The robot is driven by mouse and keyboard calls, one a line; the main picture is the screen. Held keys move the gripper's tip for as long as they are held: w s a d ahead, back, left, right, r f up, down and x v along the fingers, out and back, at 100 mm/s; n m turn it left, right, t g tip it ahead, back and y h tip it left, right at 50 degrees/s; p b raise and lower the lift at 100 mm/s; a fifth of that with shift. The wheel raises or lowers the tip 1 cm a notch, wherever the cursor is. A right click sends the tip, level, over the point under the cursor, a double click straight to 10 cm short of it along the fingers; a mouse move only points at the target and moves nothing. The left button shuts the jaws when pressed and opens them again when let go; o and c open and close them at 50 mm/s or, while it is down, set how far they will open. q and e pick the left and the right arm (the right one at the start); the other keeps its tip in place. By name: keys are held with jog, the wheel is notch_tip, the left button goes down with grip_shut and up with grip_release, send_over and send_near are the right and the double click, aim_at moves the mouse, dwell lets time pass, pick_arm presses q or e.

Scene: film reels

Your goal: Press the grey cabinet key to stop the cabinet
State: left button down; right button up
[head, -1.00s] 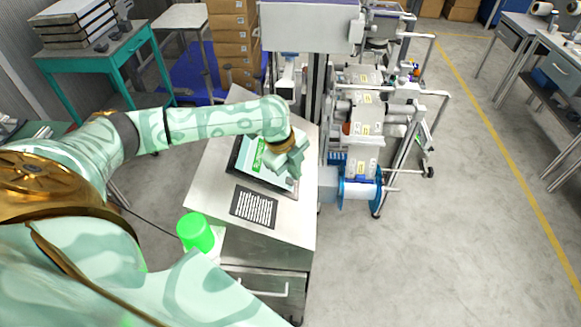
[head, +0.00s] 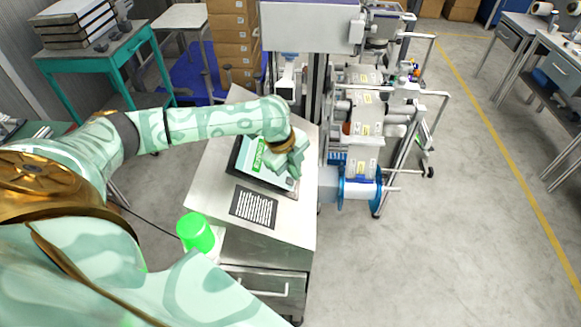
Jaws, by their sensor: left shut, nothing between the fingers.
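A tilted touch screen (head: 247,172) with a dark frame and a green field stands on top of the steel cabinet (head: 212,178). My left gripper (head: 296,172) is shut and empty, over the right part of the screen, pointing down toward it. I cannot tell whether its tips touch the screen. The gripper and wrist hide much of the display. I cannot make out the grey cabinet key. My right gripper is not in view.
A black-and-white printed sheet (head: 254,206) lies in front of the screen. A bright green cylinder (head: 195,232) stands at the cabinet's left. A machine with a blue-flanged reel (head: 360,189) adjoins the cabinet's right side.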

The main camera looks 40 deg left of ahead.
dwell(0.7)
pick_arm(q)
jog(key=shift+s+a+f+p, duration=0.15)
jog(key=shift+a+f+p, duration=0.05)
jog(key=shift+f+p, duration=0.1)
jog(key=shift+s+a+f, duration=0.1)
jog(key=shift+a+f, duration=0.1)
jog(key=shift+f, duration=0.25)
dwell(0.8)
jog(key=shift+r, duration=0.1)
jog(key=shift+w+d+r+p, duration=0.25)
jog(key=shift+d+r+p, duration=0.15)
jog(key=shift+r+p, duration=0.5)
jog(key=shift+f, duration=0.15)
